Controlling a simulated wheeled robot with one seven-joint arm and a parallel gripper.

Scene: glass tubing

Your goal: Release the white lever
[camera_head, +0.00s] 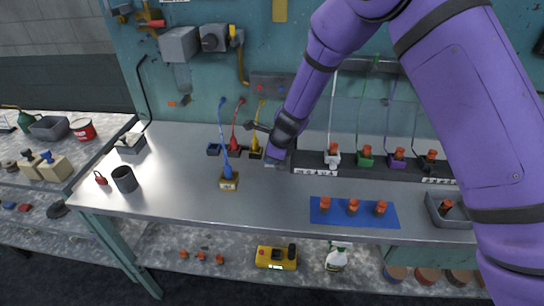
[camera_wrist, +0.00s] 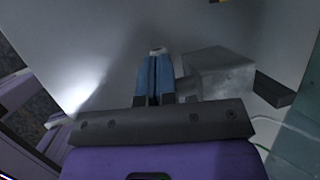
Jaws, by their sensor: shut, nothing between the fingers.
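A white fitting (camera_head: 333,157) with an orange top stands at the left end of the dark strip along the back of the bench. A white line rises from it. I cannot make out its lever position. My gripper (camera_wrist: 156,58) shows blue fingers pressed together, with nothing between them. A small pale bit shows at their tips, too blurred to identify. In the head view my arm reaches down left of the white fitting, apart from it, and its wrist hides part of the bench behind. A grey block (camera_wrist: 218,72) with a dark bar is right of the fingers in the wrist view.
Green (camera_head: 365,157), purple (camera_head: 397,158) and black (camera_head: 430,161) fittings continue the row rightward. A blue mat (camera_head: 340,219) with orange-topped pieces lies in front. A yellow-based blue-necked item (camera_head: 228,182) stands left. A grey tray (camera_head: 463,216) is at right.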

